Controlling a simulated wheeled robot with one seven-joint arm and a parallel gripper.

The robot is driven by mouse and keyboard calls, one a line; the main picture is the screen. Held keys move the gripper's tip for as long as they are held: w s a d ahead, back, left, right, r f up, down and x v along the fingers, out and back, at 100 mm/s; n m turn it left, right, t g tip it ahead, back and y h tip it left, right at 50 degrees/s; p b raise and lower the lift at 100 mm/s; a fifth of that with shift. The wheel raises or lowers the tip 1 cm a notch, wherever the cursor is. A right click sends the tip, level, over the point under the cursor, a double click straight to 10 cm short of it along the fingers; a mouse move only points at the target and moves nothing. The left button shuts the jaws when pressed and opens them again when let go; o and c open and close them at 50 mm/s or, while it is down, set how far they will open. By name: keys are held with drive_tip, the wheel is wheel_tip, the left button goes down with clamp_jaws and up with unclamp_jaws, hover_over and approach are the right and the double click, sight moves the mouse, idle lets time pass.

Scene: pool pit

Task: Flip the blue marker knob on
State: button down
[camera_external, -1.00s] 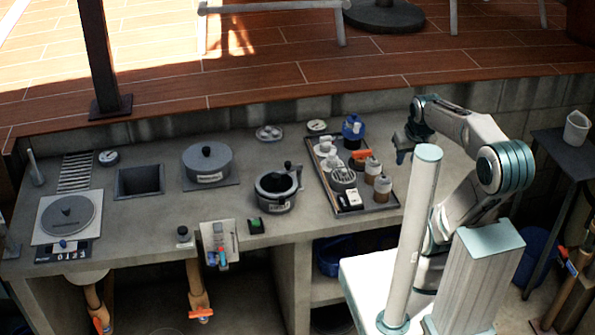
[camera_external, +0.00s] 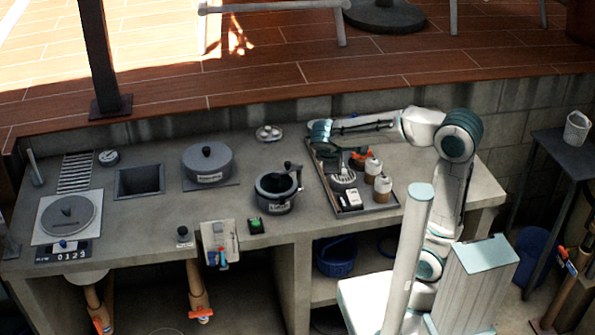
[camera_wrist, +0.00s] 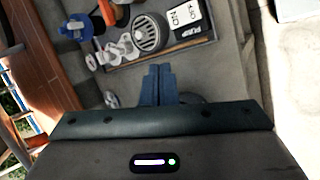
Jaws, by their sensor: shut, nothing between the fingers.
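The blue knob (camera_external: 63,244) sits on a dark panel (camera_external: 70,253) printed with 0 1 2 3, at the front left of the counter in the external view. In the external view my wrist is above the tray's back edge, far right of the knob; the fingertips cannot be made out there.
A black pot (camera_external: 277,192), a lidded pot (camera_external: 207,164) and a sink (camera_external: 139,181) lie between my arm and the knob.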

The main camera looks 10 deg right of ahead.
drive_tip(key=s+a+f+n+t+b, duration=0.1)
drive_tip(key=a+f+n+t+b, duration=0.15)
drive_tip(key=a, duration=0.45)
drive_tip(key=s+a+f+n+t+y+b, duration=0.15)
drive_tip(key=a+f+n, duration=0.25)
drive_tip(key=a, duration=0.4)
drive_tip(key=a+f+n+t+b, duration=0.1)
drive_tip(key=a+f+n+b, duration=0.2)
drive_tip(key=a, duration=0.4)
drive_tip(key=n+t+y+b, duration=0.3)
drive_tip(key=n+b, duration=0.5)
drive_tip(key=n, duration=0.3)
approach(213, 258)
drive_tip(key=s+a+f, duration=0.1)
drive_tip(key=s+f, duration=0.3)
drive_tip(key=f, duration=0.2)
drive_tip(key=shift+a+f, duration=0.1)
drive_tip(key=x, duration=1)
drive_tip(key=shift+d+r+b, duration=0.15)
drive_tip(key=shift+r, duration=0.9)
drive_tip(key=shift+d+r+b, duration=0.1)
drive_tip(key=shift+r+b, duration=0.05)
drive_tip(key=shift+r, duration=0.85)
